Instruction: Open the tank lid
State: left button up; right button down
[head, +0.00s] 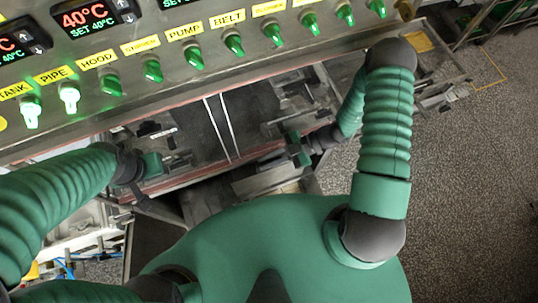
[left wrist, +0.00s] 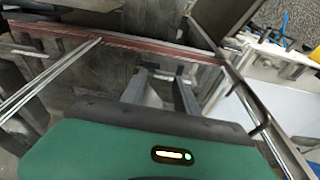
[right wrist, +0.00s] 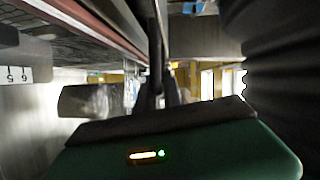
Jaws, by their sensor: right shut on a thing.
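I take the dark, glossy panel (head: 206,128) under the control box, edged by a reddish strip, to be the tank lid; its full outline is hard to make out. It also shows in the left wrist view (left wrist: 75,80). My left gripper (head: 165,160) is at the panel's left part; in its wrist view two grey fingers stand apart with nothing clear between them. My right gripper (head: 284,153) is at the panel's right end, shut on a dark, narrow part (right wrist: 153,65) beside the reddish edge. The contact itself is mostly hidden.
The control box with labelled green knobs (head: 233,45) and red displays (head: 88,18) overhangs the back. Two thin metal rods (head: 222,130) cross the panel. Metal frame parts crowd both sides. Speckled floor (head: 465,190) is clear at the right.

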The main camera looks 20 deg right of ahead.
jog(key=c, duration=1.5)
grip_release()
jog(key=shift+d, duration=0.1)
jog(key=b+v, duration=0.1)
jog(key=v, duration=0.3)
jog(key=b+v, duration=0.2)
jog(key=v, duration=0.3)
jog(key=shift+w+d+f, duration=0.1)
jog(key=shift+w+d, duration=0.05)
jog(key=shift+d, duration=0.25)
jog(key=v, duration=0.7)
jog(key=shift+b, duration=0.4)
